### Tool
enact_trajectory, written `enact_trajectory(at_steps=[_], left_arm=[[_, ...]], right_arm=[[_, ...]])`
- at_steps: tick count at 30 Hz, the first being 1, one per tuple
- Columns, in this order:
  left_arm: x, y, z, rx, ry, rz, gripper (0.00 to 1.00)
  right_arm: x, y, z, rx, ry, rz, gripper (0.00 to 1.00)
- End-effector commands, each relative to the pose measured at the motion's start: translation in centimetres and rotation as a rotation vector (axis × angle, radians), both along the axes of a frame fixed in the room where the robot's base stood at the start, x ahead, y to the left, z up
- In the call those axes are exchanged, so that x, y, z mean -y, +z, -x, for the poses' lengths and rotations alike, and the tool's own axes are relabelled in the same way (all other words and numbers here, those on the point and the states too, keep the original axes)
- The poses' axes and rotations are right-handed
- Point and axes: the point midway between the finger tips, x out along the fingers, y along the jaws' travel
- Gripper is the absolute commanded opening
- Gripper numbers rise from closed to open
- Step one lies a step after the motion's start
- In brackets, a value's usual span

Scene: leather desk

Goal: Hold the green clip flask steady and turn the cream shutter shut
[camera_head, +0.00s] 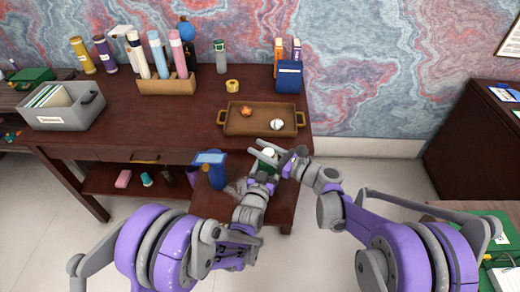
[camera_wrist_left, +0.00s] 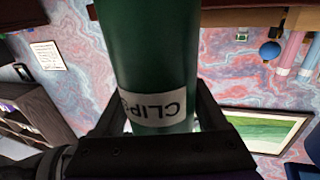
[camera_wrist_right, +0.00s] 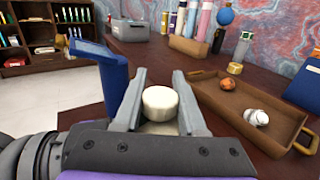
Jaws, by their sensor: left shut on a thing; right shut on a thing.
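The green clip flask fills the middle of the left wrist view (camera_wrist_left: 150,50), its white label reading "CLIPS". My left gripper (camera_wrist_left: 160,122) is shut around its body. In the head view the flask is mostly hidden behind my grippers, at the front right of the desk. The cream shutter (camera_wrist_right: 160,101) is a round cap between the fingers of my right gripper (camera_wrist_right: 160,98), which is shut on it. In the head view my right gripper (camera_head: 268,155) reaches the shutter from the right, above my left gripper (camera_head: 262,178). The shutter's turn angle cannot be told.
A blue item (camera_wrist_right: 115,85) stands close left of my right fingers. A grey file box (camera_head: 55,118) and a tube rack (camera_head: 165,87) stand farther left.

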Motion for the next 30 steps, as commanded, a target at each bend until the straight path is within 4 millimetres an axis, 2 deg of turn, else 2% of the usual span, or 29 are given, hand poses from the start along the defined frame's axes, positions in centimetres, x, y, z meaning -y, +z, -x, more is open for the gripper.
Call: enact_trajectory(at_steps=[15,30], left_arm=[[0.1,-0.1,0.1,-0.002,-0.002,-0.001,0.09],[0.1,-0.1,0.1,-0.004,-0.002,-0.001,0.09]], right_arm=[[0.7,0.2,-0.8,0.003,-0.428,-0.006,0.00],[1.3,0.2,-1.1,0.003,-0.596,-0.004,0.00]])
